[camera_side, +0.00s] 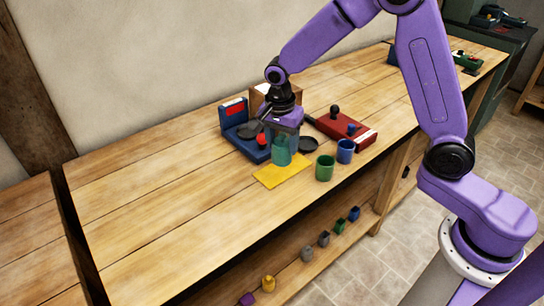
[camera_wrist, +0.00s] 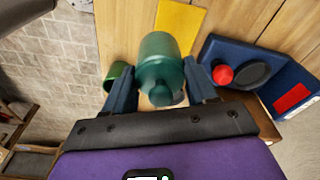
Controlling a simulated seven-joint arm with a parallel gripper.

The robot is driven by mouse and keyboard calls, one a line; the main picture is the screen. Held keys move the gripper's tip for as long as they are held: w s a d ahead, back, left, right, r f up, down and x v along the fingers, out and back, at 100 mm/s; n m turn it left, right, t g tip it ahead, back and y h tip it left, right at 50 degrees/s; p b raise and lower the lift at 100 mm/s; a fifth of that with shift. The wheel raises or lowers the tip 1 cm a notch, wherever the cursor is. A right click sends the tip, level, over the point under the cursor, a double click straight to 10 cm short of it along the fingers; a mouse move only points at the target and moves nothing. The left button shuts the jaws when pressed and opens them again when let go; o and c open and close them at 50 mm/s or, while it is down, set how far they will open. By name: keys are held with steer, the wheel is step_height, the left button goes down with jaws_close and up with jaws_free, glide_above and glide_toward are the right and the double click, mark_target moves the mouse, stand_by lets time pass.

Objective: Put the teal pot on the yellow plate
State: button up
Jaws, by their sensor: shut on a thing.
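The teal pot (camera_wrist: 160,58) is between the two fingers of my gripper (camera_wrist: 160,92) in the wrist view, and the fingers are shut on it. In the side view the teal pot (camera_side: 281,151) hangs upright below my gripper (camera_side: 284,135), at the back edge of the yellow plate. The yellow plate (camera_side: 284,172) is a flat yellow rectangle on the bench. It also shows in the wrist view (camera_wrist: 180,20), just beyond the pot. Whether the pot touches the bench or the plate is hard to tell.
A green cup (camera_side: 325,168) and a blue cup (camera_side: 345,151) stand to the right of the plate. A blue device (camera_side: 243,138) with a red knob stands close behind left, and a red box (camera_side: 346,130) behind right. The bench (camera_side: 160,200) is clear at the left.

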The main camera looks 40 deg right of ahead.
steer(key=shift+w+a+f, duration=0.1)
steer(key=shift+w+f, duration=0.45)
steer(key=shift+f, duration=0.6)
steer(key=shift+w+a+f, duration=0.15)
steer(key=shift+w+f, duration=0.35)
steer(key=shift+f, duration=0.65)
steer(key=shift+w+a+f, duration=0.1)
steer(key=shift+w+f, duration=0.45)
steer(key=shift+f, duration=0.6)
steer(key=shift+f, duration=0.15)
steer(key=o, duration=1.5)
